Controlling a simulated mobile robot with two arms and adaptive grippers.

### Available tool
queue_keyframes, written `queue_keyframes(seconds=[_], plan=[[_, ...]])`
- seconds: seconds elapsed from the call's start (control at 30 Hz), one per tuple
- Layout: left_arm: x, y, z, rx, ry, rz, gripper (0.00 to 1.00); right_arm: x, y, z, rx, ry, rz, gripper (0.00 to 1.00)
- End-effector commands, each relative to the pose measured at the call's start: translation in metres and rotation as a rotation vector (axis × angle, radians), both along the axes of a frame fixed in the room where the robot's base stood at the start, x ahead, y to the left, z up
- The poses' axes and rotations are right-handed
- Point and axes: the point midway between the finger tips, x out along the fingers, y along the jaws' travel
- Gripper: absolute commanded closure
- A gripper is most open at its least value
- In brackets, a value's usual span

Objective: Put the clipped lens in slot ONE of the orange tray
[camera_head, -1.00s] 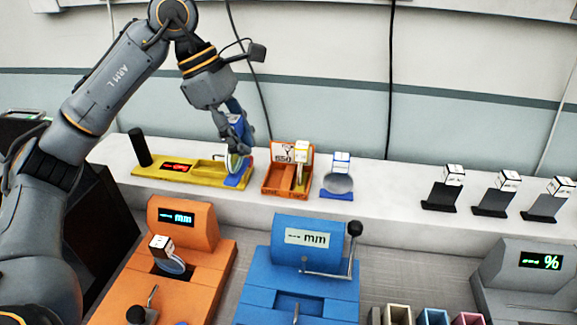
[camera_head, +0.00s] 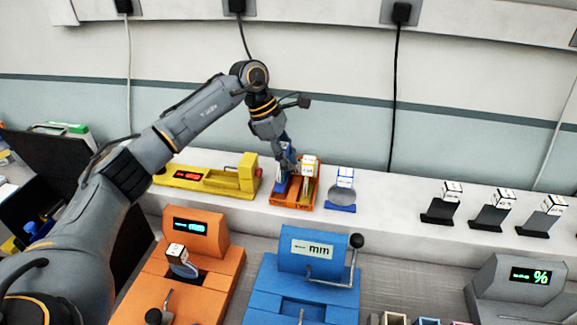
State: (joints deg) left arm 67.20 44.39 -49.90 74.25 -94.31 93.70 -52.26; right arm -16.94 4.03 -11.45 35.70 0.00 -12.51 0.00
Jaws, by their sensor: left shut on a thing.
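The orange tray (camera_head: 300,206) stands on the white shelf, right of the yellow device. My left gripper (camera_head: 287,168) is over the tray's left part, fingers pointing down, shut on the clipped lens (camera_head: 282,184). Only the blue clip shows clearly; my fingers hide much of the lens. The lens is at or just inside the left slot; I cannot tell whether it touches the bottom. A yellow-and-white clipped piece (camera_head: 308,170) stands in the tray's right slot. The slot markings are hidden or too small to read. My right gripper is not in view.
The yellow device (camera_head: 205,180) is left of the tray; a blue stand with a lens (camera_head: 341,196) is close on its right. Several black stands (camera_head: 440,211) are farther right. Orange (camera_head: 196,258) and blue (camera_head: 308,262) machines stand in front.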

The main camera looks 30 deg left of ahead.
Motion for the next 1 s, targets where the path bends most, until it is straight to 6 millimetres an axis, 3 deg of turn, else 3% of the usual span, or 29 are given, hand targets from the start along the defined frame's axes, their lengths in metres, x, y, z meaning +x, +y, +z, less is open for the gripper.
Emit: queue_keyframes(seconds=[0.2, 0.57, 0.6, 0.63, 1.0], plan=[[-0.001, 0.000, -0.028, 0.002, 0.002, 0.001, 1.00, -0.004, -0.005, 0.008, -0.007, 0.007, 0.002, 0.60], [-0.001, 0.000, -0.034, 0.001, 0.000, 0.000, 1.00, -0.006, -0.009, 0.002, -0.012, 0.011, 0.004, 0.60], [-0.001, 0.000, -0.032, 0.001, 0.000, 0.000, 0.67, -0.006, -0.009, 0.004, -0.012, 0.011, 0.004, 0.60], [-0.001, 0.000, -0.032, 0.001, 0.000, 0.000, 0.61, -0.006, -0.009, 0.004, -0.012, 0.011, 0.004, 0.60], [-0.001, 0.000, -0.028, 0.001, 0.000, 0.000, 0.59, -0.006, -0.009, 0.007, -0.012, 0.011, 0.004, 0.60]])
